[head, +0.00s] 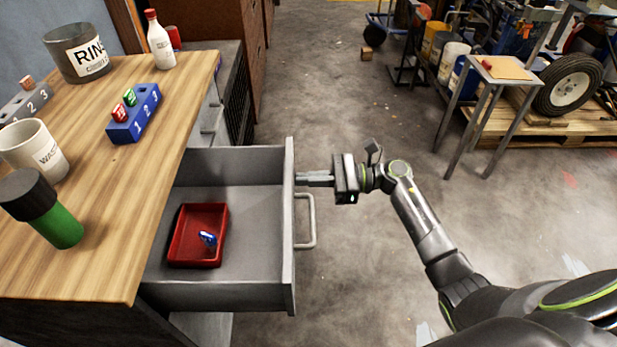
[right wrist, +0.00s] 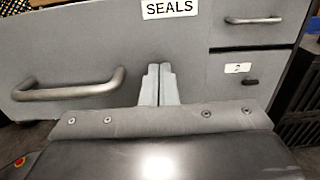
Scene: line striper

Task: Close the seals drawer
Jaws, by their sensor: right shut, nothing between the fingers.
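The seals drawer (head: 254,165) is a grey drawer pulled far out from under the wooden-topped bench. Its front panel carries a bar handle (head: 311,220), and a SEALS label (right wrist: 170,8) shows in the right wrist view. A red tray (head: 176,252) with a small blue item (head: 208,239) lies inside it. My right gripper (head: 300,179) is shut and empty, its fingertips at the outer face of the drawer front, beside the handle. Its closed fingers (right wrist: 159,84) also show in the right wrist view; whether they touch the panel I cannot tell. My left gripper is out of view.
The bench top (head: 110,220) holds a cup (head: 35,150), a green-bodied container (head: 55,225), a blue numbered block (head: 135,118), a RINSE can (head: 80,52) and a white bottle (head: 160,45). Open floor lies right of the drawer. A metal stand (head: 480,110) is farther back.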

